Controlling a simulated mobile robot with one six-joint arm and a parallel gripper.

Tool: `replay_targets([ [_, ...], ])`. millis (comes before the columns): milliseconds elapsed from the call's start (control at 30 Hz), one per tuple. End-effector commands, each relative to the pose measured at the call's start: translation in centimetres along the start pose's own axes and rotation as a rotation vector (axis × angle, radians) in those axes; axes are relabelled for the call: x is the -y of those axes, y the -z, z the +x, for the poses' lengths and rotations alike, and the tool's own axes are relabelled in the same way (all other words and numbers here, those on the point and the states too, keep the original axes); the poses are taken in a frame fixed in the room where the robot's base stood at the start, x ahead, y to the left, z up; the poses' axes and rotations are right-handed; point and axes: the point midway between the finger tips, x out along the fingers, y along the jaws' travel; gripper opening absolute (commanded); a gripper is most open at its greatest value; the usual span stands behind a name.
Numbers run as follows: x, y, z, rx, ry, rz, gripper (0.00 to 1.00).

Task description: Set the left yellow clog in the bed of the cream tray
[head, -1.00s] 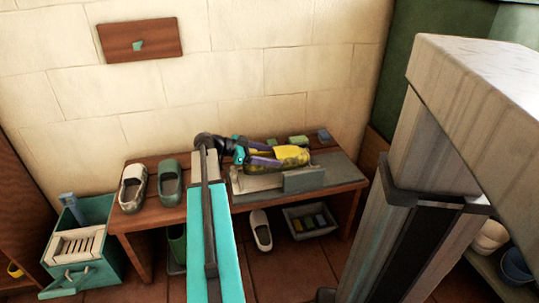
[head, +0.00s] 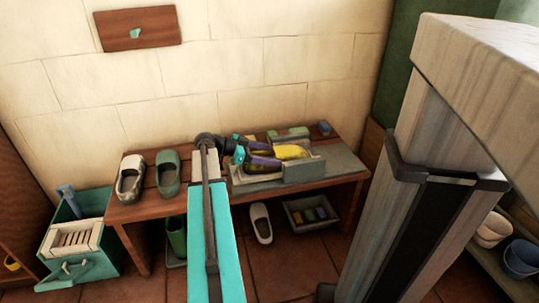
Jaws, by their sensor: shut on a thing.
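The yellow clog (head: 292,152) is between the purple fingers of my gripper (head: 270,155), which is shut on it. One finger crosses in front of the clog and hides part of it. The clog is low over the cream tray (head: 246,179), within its outline in the head view. I cannot tell whether its sole touches the tray bed. A grey upright panel (head: 304,171) at the tray's front right hides part of the bed.
A pale clog (head: 130,178) and a green clog (head: 168,174) stand at the bench's left. Small blocks (head: 299,132) lie behind the tray. Below are a white clog (head: 260,223) and a grey crate (head: 313,213). A teal crate (head: 80,250) stands at left.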

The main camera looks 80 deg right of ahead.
Motion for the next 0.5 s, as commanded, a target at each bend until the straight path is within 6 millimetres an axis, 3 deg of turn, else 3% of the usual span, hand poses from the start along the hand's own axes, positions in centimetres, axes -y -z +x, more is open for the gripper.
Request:
replay_targets([
  [467, 0.00, 0.02, 0.00, -0.001, 0.000, 0.000, 0.38],
  [500, 0.00, 0.02, 0.00, -0.001, 0.000, 0.000, 0.68],
])
